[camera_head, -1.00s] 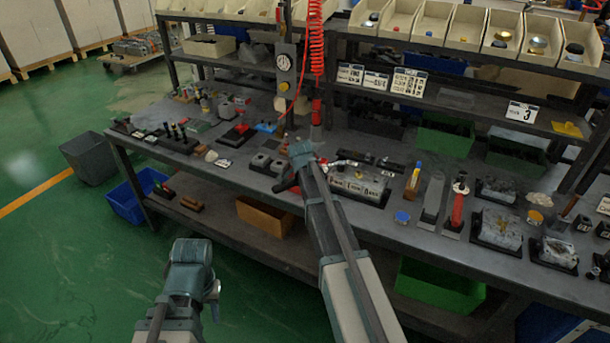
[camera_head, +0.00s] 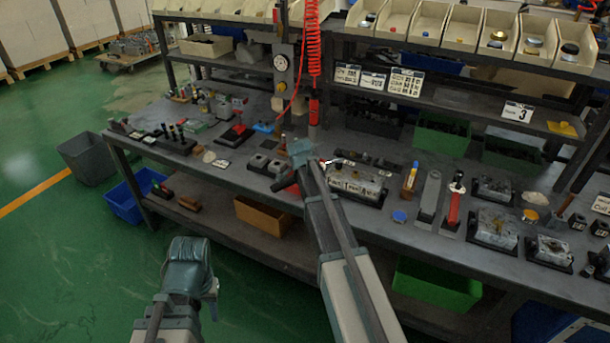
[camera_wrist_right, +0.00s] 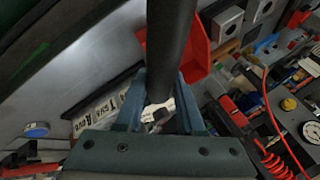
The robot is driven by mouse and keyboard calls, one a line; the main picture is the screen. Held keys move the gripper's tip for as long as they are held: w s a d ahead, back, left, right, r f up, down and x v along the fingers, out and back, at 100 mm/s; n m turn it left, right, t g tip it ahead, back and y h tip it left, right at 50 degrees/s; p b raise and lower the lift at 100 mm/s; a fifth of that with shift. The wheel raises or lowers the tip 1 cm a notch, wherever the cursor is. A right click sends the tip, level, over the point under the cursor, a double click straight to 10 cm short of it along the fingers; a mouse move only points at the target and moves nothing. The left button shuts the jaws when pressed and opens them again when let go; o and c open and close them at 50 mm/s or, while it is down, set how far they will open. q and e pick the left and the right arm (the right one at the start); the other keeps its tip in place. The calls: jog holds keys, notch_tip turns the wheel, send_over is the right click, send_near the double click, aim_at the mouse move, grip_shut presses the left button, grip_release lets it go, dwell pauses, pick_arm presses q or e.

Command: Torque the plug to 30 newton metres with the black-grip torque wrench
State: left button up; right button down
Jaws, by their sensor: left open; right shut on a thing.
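My right gripper (camera_head: 302,158) is over the bench, just left of a silver valve block (camera_head: 355,187) on a dark base. In the right wrist view, my right gripper (camera_wrist_right: 160,112) is shut on a black cylindrical grip (camera_wrist_right: 170,40), which looks like the torque wrench's. A small pale metal part (camera_wrist_right: 158,110) shows between the fingers; I cannot tell whether it belongs to the wrench. The block's printed label (camera_wrist_right: 98,118) shows beside the left finger. I cannot make out the plug. My left gripper (camera_head: 213,288) is open, low over the floor in front of the bench; its fingers barely show.
A blue round cap (camera_head: 399,216) lies near the front edge. A red coiled hose (camera_head: 314,45) hangs behind my right gripper. A red bin (camera_wrist_right: 195,55) is close in the wrist view.

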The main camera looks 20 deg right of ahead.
jog(key=shift+r, duration=0.15)
notch_tip(320, 180, up, 6)
jog(key=p, duration=0.6)
jog(key=shift+r+p, duration=0.25)
jog(key=shift+p, duration=0.05)
jog(key=shift+f, duration=0.15)
